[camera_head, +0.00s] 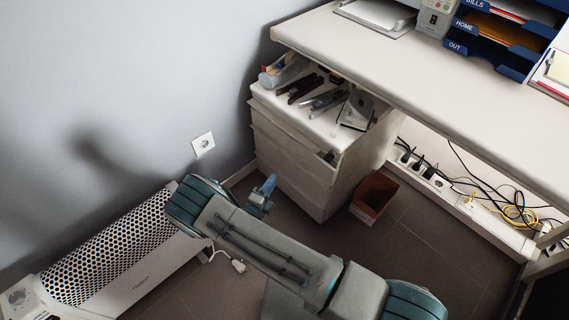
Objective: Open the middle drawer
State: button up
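A pale drawer cabinet (358,152) stands under the desk, its drawer fronts facing my arm. The middle drawer (292,154) lies between the top drawer front and the lowest one, and looks closed. A small dark fitting (328,157) shows near the upper right corner of the front. My gripper (264,192), with blue fingertips, appears in front of the lower part of the cabinet, at the end of my arm. The fingers are small and seen at an angle; their opening is unclear. I cannot tell whether they touch the drawer fronts.
Staplers and other office items lie on the cabinet top. A white perforated heater (118,255) stands at the lower left by the wall. A brown bin (374,197) stands right of the cabinet. The desk (440,95) overhangs at the right, with cables (510,205) beneath.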

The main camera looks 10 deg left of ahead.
jog(key=w+d+f+n+b, duration=0.1)
jog(key=w+d+b, duration=0.2)
jog(key=w, duration=1)
jog(key=shift+f+y, duration=0.15)
jog(key=shift+y, duration=0.15)
grip_shut()
